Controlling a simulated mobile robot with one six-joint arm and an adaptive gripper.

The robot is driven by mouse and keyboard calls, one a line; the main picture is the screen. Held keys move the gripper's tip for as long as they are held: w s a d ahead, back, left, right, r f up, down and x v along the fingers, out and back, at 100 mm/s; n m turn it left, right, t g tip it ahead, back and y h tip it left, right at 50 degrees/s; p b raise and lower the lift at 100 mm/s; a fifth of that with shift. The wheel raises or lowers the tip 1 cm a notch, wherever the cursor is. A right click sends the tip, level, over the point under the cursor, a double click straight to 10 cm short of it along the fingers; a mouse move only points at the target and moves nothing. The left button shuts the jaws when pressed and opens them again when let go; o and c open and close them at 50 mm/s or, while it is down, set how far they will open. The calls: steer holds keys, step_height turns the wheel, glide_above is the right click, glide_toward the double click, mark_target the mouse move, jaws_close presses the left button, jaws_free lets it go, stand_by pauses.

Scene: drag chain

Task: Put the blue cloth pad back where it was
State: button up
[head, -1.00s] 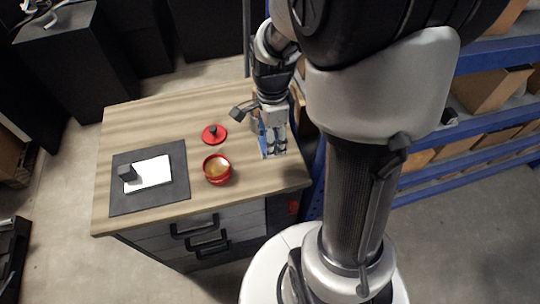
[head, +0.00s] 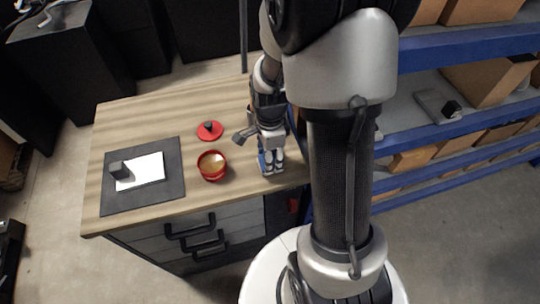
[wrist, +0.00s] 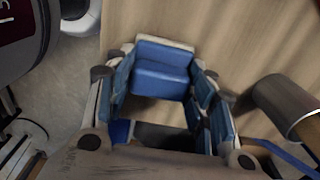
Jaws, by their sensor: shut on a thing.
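My gripper (head: 270,167) is low over the right front part of the wooden table (head: 225,110), right of the red bowl. In the wrist view, blue material that I take for the blue cloth pad (wrist: 160,82) lies between the fingers, which are shut on it. The fingers hide part of it, and blue also shows along their inner sides. A little blue shows at the fingers in the head view. I cannot tell whether the pad touches the table.
A red bowl (head: 212,166) with yellowish contents and a red lid (head: 209,131) with a dark knob stand left of my gripper. Blue shelving (head: 470,45) with boxes stands at right.

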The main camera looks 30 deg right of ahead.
steer(key=shift+f, duration=0.15)
steer(key=o, duration=1)
steer(key=shift+o, duration=0.2)
step_height(320, 180, up, 11)
steer(key=p, duration=0.4)
steer(key=s+a+r+n+t, duration=0.2)
steer(key=s+a+r+n, duration=0.3)
steer(key=r+n, duration=0.3)
steer(key=s+a+r+n+t, duration=0.2)
steer(key=s+a+r+n, duration=0.3)
steer(key=n, duration=0.8)
steer(key=s+r, duration=0.2)
steer(key=s, duration=0.1)
steer(key=shift+s+a+r+t, duration=0.25)
steer(key=shift+a+r+t, duration=0.05)
steer(key=shift+a+r, duration=0.05)
